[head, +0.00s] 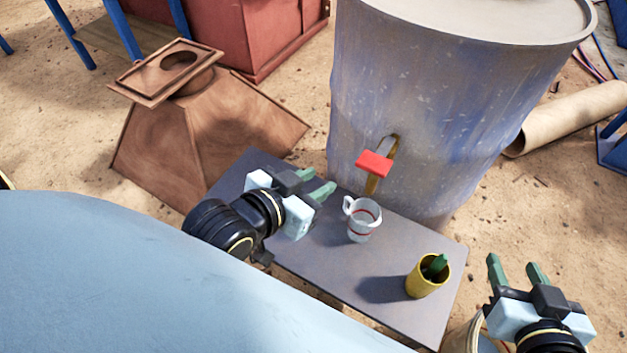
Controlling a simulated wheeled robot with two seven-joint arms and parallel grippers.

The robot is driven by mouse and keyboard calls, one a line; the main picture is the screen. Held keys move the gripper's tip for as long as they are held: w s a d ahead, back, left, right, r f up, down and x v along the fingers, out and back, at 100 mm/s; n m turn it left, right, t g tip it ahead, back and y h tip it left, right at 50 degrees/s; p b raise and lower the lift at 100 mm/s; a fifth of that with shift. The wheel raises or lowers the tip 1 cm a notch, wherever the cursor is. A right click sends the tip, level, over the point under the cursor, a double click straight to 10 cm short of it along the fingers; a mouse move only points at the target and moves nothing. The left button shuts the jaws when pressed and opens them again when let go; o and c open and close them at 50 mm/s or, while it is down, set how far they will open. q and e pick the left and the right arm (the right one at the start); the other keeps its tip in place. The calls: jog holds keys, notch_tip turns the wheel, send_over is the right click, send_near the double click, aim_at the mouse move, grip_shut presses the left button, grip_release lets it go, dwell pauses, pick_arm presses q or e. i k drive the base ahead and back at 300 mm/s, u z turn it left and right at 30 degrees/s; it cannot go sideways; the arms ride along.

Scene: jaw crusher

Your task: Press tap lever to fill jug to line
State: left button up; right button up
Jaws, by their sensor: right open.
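The clear jug (363,222) stands upright on the grey table, with a red line around it and its handle toward the left. The tap (373,183) comes out of the large blue-grey barrel just above and behind the jug. Its red lever (374,163) sits on top. I cannot make out any water in the jug or stream from the tap. My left gripper (320,180) is open and empty, left of the jug and lever, touching neither. My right gripper (515,265) is open and empty, off the table's right end.
The barrel (430,110) stands behind the table (325,262). A yellow cup (427,281) holding a green object stands near the table's right end. A brown hopper-like box (200,125) is at the left rear. A cardboard-coloured tube (570,118) lies at the right.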

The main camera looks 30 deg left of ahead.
aim_at(381, 153)
jog(key=k, duration=1)
